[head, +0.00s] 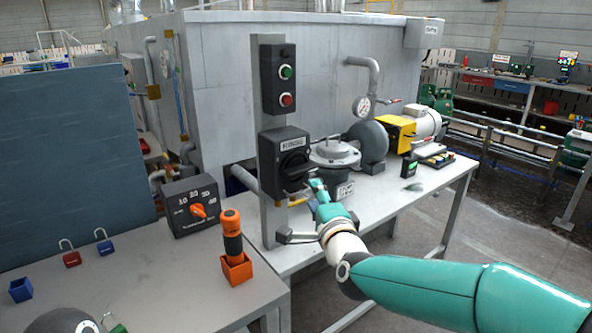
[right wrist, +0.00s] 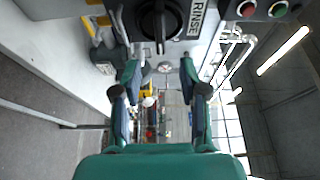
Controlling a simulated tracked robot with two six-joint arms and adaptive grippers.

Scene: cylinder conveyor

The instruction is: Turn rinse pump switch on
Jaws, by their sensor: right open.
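The rinse pump switch is a black box (head: 284,160) with a round black rotary knob (head: 295,166), fixed to a grey upright post. Its knob (right wrist: 160,20) and the white RINSE label (right wrist: 195,18) show at the top of the right wrist view. The knob's handle bar lies roughly along the line of the label's text. My right gripper (head: 318,190) is just right of and below the knob, apart from it as far as I can tell. In the right wrist view its two fingers (right wrist: 160,78) are spread and empty. My left gripper is not seen.
A box with green and red push buttons (head: 280,80) sits above the switch. A dial box with an orange knob (head: 198,210) and an orange-handled tool in a holder (head: 235,258) stand on the left table.

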